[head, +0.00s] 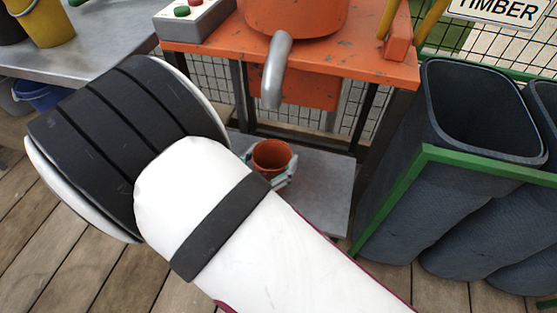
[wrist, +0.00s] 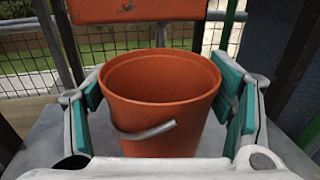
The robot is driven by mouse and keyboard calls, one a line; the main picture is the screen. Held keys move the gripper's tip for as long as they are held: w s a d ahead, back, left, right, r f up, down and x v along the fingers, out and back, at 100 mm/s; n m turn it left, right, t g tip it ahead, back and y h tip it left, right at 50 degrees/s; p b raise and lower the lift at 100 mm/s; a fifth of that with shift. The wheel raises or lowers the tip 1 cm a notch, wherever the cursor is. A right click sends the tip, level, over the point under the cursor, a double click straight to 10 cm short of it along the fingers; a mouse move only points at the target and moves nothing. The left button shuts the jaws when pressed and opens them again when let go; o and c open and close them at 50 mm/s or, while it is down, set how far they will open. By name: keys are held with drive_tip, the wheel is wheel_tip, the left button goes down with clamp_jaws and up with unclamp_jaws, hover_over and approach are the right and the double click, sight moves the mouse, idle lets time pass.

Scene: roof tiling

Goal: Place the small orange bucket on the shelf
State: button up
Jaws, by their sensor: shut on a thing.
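The small orange bucket (head: 271,157) is upright, with its open top showing, and is partly hidden by my arm in the head view. It fills the middle of the wrist view (wrist: 160,105), with its grey handle hanging down the near side. My gripper (head: 280,175) is shut on it, with teal pads at its left and right sides in the wrist view (wrist: 165,100). The grey metal shelf (head: 322,195) is low under the orange workbench. The bucket is over the shelf; its base is hidden, so I cannot tell whether it touches.
The orange workbench (head: 375,67) with a large orange machine (head: 295,15) stands above the shelf. Dark bins (head: 480,110) in a green frame (head: 398,190) are at right. A grey table (head: 110,40) with a yellow bucket (head: 48,22) is at left.

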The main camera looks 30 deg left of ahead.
drive_tip(key=shift+w+d+f+b, duration=0.1)
drive_tip(key=shift+f+b, duration=0.2)
drive_tip(key=shift+f, duration=0.5)
drive_tip(key=o, duration=1.5)
drive_tip(key=shift+f, duration=0.1)
drive_tip(key=shift+r, duration=0.2)
